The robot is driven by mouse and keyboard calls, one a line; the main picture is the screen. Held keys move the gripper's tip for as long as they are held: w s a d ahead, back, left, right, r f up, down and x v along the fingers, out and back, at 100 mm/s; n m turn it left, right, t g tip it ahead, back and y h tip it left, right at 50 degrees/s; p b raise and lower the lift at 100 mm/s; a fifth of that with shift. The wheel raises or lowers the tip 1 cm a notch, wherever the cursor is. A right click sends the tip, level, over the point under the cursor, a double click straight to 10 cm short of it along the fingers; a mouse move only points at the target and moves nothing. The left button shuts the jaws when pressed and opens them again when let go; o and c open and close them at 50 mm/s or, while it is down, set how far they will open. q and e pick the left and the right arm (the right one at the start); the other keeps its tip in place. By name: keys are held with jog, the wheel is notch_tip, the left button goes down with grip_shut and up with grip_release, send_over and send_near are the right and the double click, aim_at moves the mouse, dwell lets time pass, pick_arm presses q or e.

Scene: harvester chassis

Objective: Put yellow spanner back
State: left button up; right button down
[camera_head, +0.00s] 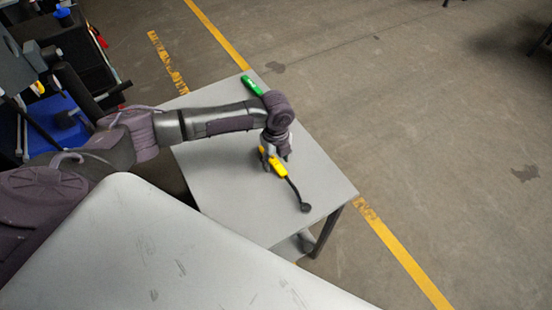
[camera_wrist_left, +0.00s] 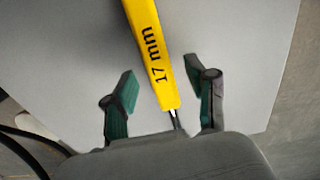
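The yellow spanner (camera_head: 281,172) lies on the small grey table (camera_head: 225,185). It has a yellow handle and a dark shaft ending in a ring at the lower right. In the left wrist view its handle (camera_wrist_left: 154,60) reads "17 mm". My left gripper (camera_head: 277,153) is over the handle and hides part of it. In the left wrist view the left gripper (camera_wrist_left: 160,80) is open, its two fingers on either side of the handle with gaps visible. My right gripper is not in view.
A green-handled tool (camera_head: 251,85) lies at the table's far edge, beyond my left arm. A large light-grey surface (camera_head: 150,255) fills the near foreground. Dark equipment with a blue part (camera_head: 55,125) stands at the left. The floor to the right is clear, with yellow lines.

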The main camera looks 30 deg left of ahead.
pick_arm(q)
notch_tip(320, 180, up, 12)
dwell(0.6)
dwell(0.4)
